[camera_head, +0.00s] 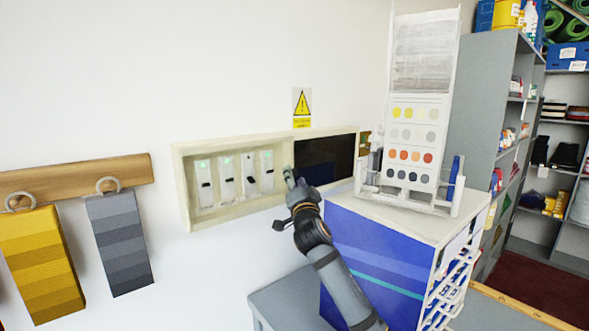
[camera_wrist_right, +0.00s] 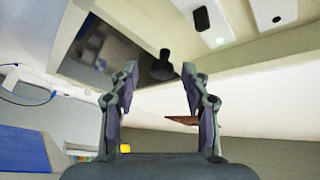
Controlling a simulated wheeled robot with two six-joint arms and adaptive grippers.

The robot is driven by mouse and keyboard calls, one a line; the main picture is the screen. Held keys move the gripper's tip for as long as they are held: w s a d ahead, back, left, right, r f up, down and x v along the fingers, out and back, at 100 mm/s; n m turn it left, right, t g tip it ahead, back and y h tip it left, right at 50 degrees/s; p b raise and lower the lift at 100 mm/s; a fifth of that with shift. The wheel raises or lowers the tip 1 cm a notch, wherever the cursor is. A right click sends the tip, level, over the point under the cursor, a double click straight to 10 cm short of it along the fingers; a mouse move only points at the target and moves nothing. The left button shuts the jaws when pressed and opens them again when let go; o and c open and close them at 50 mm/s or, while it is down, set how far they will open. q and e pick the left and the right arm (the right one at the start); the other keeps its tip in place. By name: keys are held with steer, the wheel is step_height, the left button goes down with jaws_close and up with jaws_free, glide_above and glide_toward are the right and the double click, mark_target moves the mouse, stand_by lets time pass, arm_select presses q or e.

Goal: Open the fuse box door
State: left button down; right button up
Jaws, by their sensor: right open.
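The cream fuse box (camera_head: 181,187) is on the white wall, with a row of white switches (camera_head: 226,182) with green lights exposed in its left part. The dark, glossy door panel (camera_head: 330,158) lies to the right of the switches; I cannot tell whether it is swung or slid there. My right gripper (camera_head: 290,175) is at the panel's left edge, partly hiding it. In the right wrist view, the open gripper (camera_wrist_right: 160,80) has a black knob (camera_wrist_right: 162,66) just beyond its fingertips, roughly centred between them. The knob is hidden in the head view. My left gripper is out of view.
A blue cabinet (camera_head: 375,250) with a white top stands close to my right arm, bearing a colour swatch stand (camera_head: 413,140). Yellow (camera_head: 42,262) and grey (camera_head: 118,240) swatches hang at left. Grey shelves (camera_head: 485,85) stand at right. A yellow warning sign (camera_head: 302,107) is above the box.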

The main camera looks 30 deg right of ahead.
steer(key=shift+w+d+r, duration=0.15)
steer(key=shift+w+r, duration=0.15)
jaws_close()
stand_by(0.3)
